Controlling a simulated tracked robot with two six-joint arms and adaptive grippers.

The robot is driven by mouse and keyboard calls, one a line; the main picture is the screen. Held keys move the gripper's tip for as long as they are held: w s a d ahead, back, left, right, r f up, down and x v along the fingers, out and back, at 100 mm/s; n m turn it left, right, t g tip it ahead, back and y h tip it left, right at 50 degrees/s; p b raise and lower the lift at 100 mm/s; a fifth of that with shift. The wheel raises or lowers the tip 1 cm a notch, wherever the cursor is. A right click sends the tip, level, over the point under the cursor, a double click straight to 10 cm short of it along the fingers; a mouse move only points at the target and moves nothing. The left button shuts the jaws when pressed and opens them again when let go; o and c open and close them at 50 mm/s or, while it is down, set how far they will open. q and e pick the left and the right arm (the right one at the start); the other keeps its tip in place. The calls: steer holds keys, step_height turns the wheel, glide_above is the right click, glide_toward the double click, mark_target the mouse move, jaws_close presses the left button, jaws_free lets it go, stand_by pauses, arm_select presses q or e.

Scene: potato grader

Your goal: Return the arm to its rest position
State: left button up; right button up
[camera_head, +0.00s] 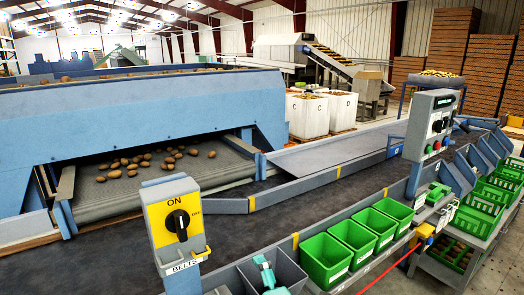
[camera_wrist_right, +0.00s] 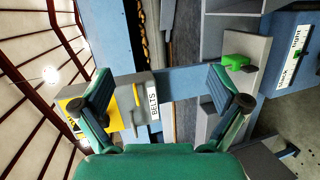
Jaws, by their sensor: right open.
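My right gripper (camera_wrist_right: 164,88) shows in the right wrist view with its two dark green fingers spread wide apart. Nothing is between the fingers. Beyond it, seen sideways, is the grey and yellow belt switch box (camera_wrist_right: 140,98) with its BELTS label; the left finger covers part of it. In the head view the same switch box (camera_head: 176,222) stands upright at the front, its black knob pointing near ON. My left gripper is in neither view.
Dark belt (camera_head: 110,245) crosses the front, with potatoes (camera_head: 130,165) on the blue grader's outlet. A grey control box (camera_head: 432,125) stands on the right.

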steer(key=s+d+f+m+g+h, duration=0.25)
steer(key=d+f, duration=0.35)
steer(key=f, duration=0.6)
steer(key=s+d+f+m+g+h, duration=0.1)
steer(key=s+d+f+m+g, duration=0.15)
steer(key=d+f, duration=0.7)
steer(key=s+f+m+g, duration=0.4)
steer(key=s+f+m, duration=0.3)
steer(key=f, duration=0.4)
steer(key=s+a+f+m+g+y, duration=0.1)
steer(key=s+f+m+g, duration=0.1)
steer(key=s+m, duration=0.4)
steer(key=s+a+f+m+g+y, duration=0.1)
steer(key=s+m+g, duration=0.1)
steer(key=s+m, duration=0.4)
steer(key=shift+s+a+f+g, duration=0.25)
steer(key=shift+s+f+g, duration=0.05)
steer(key=shift+s+f, duration=0.1)
